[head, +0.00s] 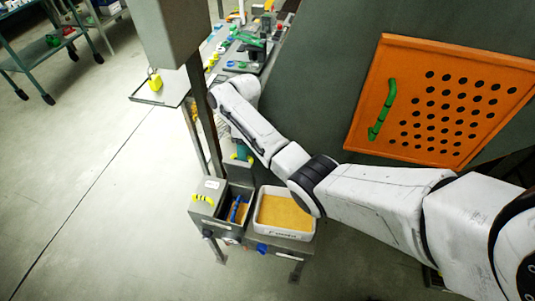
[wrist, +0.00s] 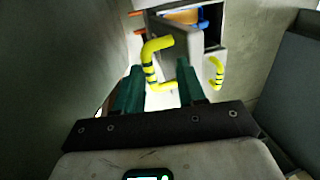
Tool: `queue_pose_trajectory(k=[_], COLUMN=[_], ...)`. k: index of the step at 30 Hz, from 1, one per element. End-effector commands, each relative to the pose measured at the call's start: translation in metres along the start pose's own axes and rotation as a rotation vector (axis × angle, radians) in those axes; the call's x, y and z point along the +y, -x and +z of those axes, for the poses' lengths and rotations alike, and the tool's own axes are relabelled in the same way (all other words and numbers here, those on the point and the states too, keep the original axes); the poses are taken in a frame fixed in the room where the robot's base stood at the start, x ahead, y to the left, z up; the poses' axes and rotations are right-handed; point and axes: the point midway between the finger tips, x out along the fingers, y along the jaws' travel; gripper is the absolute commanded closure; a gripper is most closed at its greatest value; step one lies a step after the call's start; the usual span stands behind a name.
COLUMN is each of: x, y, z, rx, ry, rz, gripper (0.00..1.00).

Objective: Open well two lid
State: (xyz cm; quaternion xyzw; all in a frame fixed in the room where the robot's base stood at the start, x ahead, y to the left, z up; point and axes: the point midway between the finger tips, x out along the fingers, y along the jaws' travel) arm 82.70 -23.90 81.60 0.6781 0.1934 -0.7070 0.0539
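My gripper (wrist: 158,88) has dark green fingers spread apart in the wrist view. A yellow handle (wrist: 151,62) with black bands lies ahead of and between the fingertips, with gaps on both sides. It appears fixed to a grey lid (wrist: 182,38). A second yellow handle (wrist: 217,72) is right of the fingers. In the head view, a grey lid with a yellow handle (head: 203,198) sits left of an open well (head: 238,208) with something blue inside. Near my gripper (head: 241,152), a bit of yellow shows, partly hidden by my wrist. Well numbers are not readable.
A white tray of yellowish material (head: 284,213) stands right of the open well. An orange perforated panel (head: 435,100) with a green handle (head: 383,110) is on the sloped machine at right. A grey post (head: 197,100) stands close left of my arm.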

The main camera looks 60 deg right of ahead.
Motion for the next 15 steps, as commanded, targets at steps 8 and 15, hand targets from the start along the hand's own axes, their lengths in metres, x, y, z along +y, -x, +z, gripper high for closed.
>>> queue_pose_trajectory(k=[8,15], x=[-0.023,-0.045], y=[0.032,0.054], z=[0.023,0.047], rx=[0.004,0.000], ry=[0.000,-0.002], rz=[0.002,-0.001], gripper=[0.60,0.60])
